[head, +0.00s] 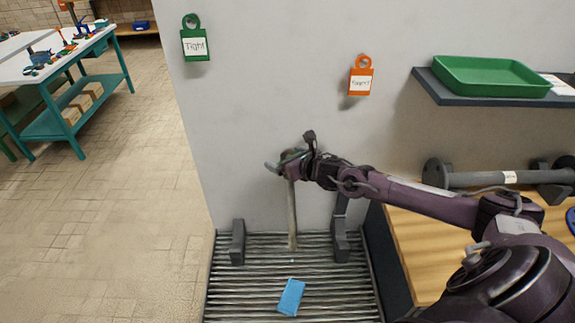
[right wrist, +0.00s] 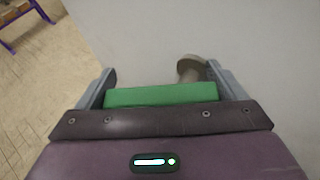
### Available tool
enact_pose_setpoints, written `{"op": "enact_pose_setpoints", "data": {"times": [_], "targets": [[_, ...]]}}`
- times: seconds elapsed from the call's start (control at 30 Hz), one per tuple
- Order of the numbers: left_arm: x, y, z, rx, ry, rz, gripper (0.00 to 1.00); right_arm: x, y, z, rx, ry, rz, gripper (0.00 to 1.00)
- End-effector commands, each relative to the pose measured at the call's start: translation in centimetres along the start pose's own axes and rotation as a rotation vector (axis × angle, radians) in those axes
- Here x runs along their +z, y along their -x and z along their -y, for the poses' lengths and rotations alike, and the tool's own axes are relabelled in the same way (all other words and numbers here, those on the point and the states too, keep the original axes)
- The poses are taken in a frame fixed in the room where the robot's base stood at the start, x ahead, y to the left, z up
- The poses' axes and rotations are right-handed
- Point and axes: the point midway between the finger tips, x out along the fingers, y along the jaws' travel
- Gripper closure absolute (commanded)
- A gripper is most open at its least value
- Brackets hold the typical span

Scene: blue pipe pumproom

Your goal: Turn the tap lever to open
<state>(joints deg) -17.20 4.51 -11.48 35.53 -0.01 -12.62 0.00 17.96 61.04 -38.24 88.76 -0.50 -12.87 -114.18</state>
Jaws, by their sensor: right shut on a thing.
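The tap lever (right wrist: 160,95) is a green bar in the right wrist view, lying crosswise between the two grey fingers of my right gripper (right wrist: 160,88). The gripper is shut on it. A round beige-grey fitting (right wrist: 190,68) shows just beyond the lever, close to the right finger. In the head view my right gripper (head: 284,164) is at the top of an upright grey pipe (head: 292,215) in front of the pale wall. There the gripper and wrist hide most of the tap and lever. My left gripper is not in view.
A slatted grating (head: 250,285) with a blue block (head: 291,297) lies below. Grey brackets (head: 238,242) stand beside the pipe. Green and orange tags (head: 194,45) (head: 361,80) hang on the wall. A shelf with a green tray (head: 490,76) is right. Open floor is left.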

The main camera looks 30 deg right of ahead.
Motion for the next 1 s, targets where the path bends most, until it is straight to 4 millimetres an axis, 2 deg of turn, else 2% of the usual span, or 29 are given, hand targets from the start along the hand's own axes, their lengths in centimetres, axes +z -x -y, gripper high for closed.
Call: {"op": "enact_pose_setpoints", "data": {"times": [0.03, 0.4, 0.6, 0.8, 1.0], "targets": [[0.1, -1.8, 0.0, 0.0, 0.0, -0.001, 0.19, -0.7, -0.3, 0.2, 0.038, 0.022, 0.002, 0.32], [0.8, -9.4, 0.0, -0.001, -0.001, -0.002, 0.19, -0.9, -0.3, -0.4, 0.361, 0.154, 0.004, 0.32], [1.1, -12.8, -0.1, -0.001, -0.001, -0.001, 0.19, -0.5, -0.1, -0.7, 0.535, 0.224, 0.008, 0.32], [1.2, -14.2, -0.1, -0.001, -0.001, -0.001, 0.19, -0.1, 0.2, -1.0, 0.679, 0.283, 0.008, 0.32], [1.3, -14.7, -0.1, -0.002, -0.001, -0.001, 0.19, 0.0, 0.4, -1.2, 0.783, 0.327, 0.006, 0.32]]}}
